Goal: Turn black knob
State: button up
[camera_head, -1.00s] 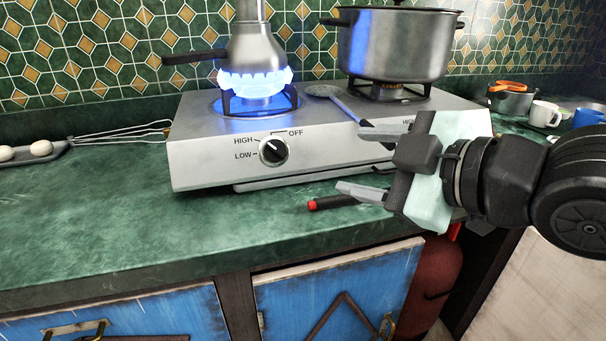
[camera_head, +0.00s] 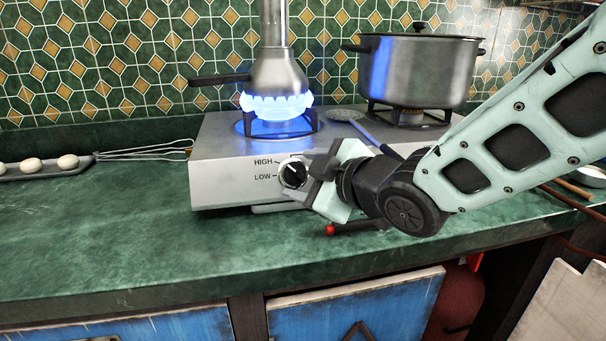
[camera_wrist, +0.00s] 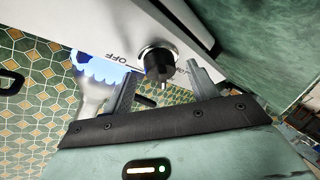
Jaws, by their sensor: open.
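The black knob (camera_head: 293,173) with its pale ring is on the front panel of the silver gas hotplate (camera_head: 225,185), beside the HIGH and LOW labels. In the wrist view the knob (camera_wrist: 158,62) sits between my two open fingers, close to their tips. My gripper (camera_head: 312,178) is right at the knob from the right side and hides the OFF label in the head view. In the wrist view my gripper (camera_wrist: 165,85) is open, with a gap between the fingers and the knob. The left burner burns with a blue flame (camera_head: 277,106).
A metal pot with a long handle (camera_head: 278,75) stands over the flame. A large lidded pot (camera_head: 420,70) is on the right burner, with a skimmer (camera_head: 348,115) between them. A red-tipped tool (camera_head: 350,228) lies below my gripper. The counter (camera_head: 130,225) at front left is clear.

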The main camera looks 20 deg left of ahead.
jog(key=shift+w+a+f, duration=0.1)
jog(key=shift+w+a, duration=0.15)
jog(key=shift+a, duration=0.2)
jog(key=c, duration=1)
